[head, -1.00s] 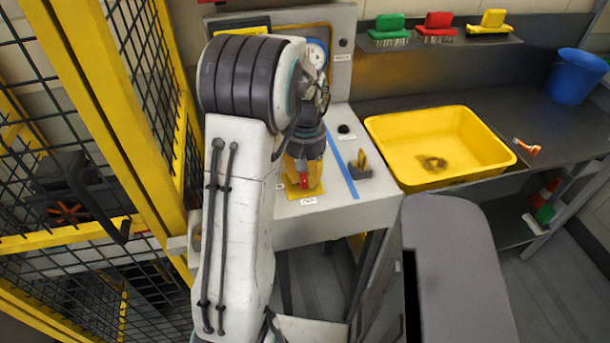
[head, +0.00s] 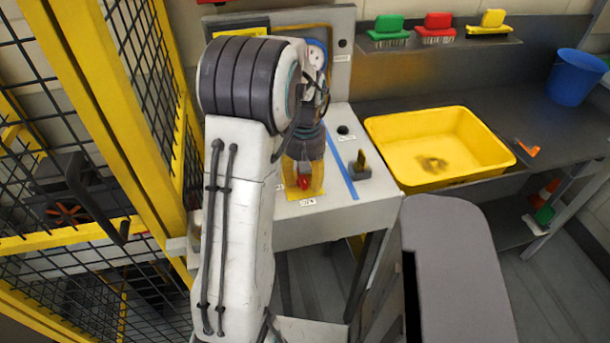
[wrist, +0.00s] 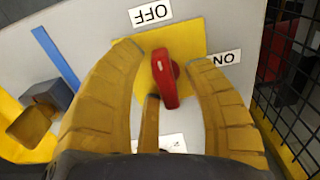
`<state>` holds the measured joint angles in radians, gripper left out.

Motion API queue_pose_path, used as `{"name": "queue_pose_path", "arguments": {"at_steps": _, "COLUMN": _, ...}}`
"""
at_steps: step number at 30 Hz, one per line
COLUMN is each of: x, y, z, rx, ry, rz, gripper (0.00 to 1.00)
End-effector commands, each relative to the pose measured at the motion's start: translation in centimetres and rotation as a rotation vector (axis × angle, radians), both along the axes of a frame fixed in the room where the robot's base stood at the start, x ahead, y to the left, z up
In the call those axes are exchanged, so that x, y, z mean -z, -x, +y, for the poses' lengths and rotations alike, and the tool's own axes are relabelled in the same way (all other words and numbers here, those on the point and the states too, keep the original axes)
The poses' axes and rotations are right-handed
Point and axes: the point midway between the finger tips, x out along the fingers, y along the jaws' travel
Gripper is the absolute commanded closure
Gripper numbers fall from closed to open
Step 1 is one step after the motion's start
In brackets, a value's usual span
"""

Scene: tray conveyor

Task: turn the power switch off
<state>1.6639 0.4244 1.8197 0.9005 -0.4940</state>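The power switch is a red knob (wrist: 164,80) on a yellow square plate (wrist: 185,50), set in a pale grey panel. In the wrist view an upside-down OFF label (wrist: 151,12) is above it and an ON label (wrist: 222,59) is to its right. The knob's long handle runs nearly up and down, tilted slightly. My gripper (wrist: 163,56) is open, its yellow fingers spread on either side of the knob with visible gaps. A third finger is just below-left of the handle; I cannot tell whether it touches. The head view shows my gripper (head: 304,172) over the red knob (head: 304,183).
A blue strip (head: 341,168), a dark lever block (head: 359,168) and a black button (head: 343,130) are right of the switch. A yellow tub (head: 385,150) stands farther right. A yellow-framed mesh fence (head: 125,110) is close on the left.

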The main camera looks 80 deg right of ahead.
Motion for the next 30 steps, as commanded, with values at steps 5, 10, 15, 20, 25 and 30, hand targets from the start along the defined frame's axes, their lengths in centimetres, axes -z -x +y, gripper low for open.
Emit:
{"name": "queue_pose_path", "arguments": {"at_steps": 5, "x": -0.1, "y": 0.0, "z": 0.0, "rx": 0.001, "ry": 0.002, "rz": 0.000, "gripper": 0.50}}
{"name": "queue_pose_path", "arguments": {"at_steps": 10, "x": -0.3, "y": 0.0, "z": -0.1, "rx": 0.001, "ry": 0.004, "rz": 0.001, "gripper": 0.50}}
{"name": "queue_pose_path", "arguments": {"at_steps": 15, "x": -1.9, "y": 0.0, "z": -0.2, "rx": 0.001, "ry": 0.007, "rz": 0.000, "gripper": 0.50}}
{"name": "queue_pose_path", "arguments": {"at_steps": 20, "x": -4.6, "y": 0.0, "z": -0.2, "rx": 0.001, "ry": 0.008, "rz": 0.001, "gripper": 0.50}}
{"name": "queue_pose_path", "arguments": {"at_steps": 25, "x": -7.5, "y": 0.0, "z": -0.2, "rx": 0.001, "ry": 0.007, "rz": 0.000, "gripper": 0.50}}
{"name": "queue_pose_path", "arguments": {"at_steps": 30, "x": -9.8, "y": 0.0, "z": -0.2, "rx": 0.001, "ry": 0.006, "rz": 0.001, "gripper": 0.50}}
